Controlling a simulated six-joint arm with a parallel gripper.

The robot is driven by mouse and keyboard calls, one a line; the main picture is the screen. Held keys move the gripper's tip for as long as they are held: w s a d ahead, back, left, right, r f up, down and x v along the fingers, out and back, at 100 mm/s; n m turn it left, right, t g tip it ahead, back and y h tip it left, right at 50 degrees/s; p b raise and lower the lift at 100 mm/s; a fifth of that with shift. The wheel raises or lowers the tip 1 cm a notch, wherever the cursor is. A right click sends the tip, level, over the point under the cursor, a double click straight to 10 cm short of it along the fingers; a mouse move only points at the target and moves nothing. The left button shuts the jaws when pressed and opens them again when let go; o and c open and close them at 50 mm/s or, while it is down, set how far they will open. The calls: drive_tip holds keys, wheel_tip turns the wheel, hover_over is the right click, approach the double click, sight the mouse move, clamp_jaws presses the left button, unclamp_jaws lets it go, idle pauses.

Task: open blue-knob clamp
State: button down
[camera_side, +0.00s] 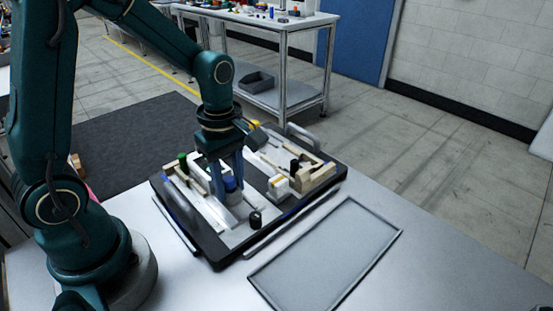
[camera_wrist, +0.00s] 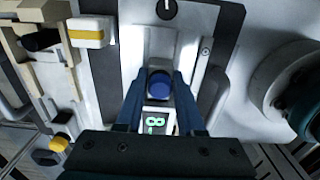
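The blue knob (camera_wrist: 160,84) of the clamp sits between my gripper's two fingers in the wrist view, and it also shows in the side view (camera_side: 231,184). My gripper (camera_wrist: 159,80) points down, with one finger on each side of the knob; a gap to the knob seems to show on the left, and contact is unclear. In the side view my gripper (camera_side: 229,180) is low over the pallet. The grey clamp body (camera_wrist: 161,45) lies beyond the knob. A small display with green digits (camera_wrist: 156,122) is just on the near side of the knob.
The dark pallet (camera_side: 219,262) carries a green knob (camera_side: 183,159), a black knob (camera_side: 255,219), a yellow-and-white block (camera_side: 278,184) and beige wooden pieces (camera_side: 318,177). A flat empty grey panel (camera_side: 328,254) lies on the table to the right.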

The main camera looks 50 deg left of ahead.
drive_tip(key=shift+d, duration=1.35)
drive_tip(key=c, duration=0.7)
unclamp_jaws()
drive_tip(key=shift+r, duration=0.1)
drive_tip(key=shift+r, duration=3.9)
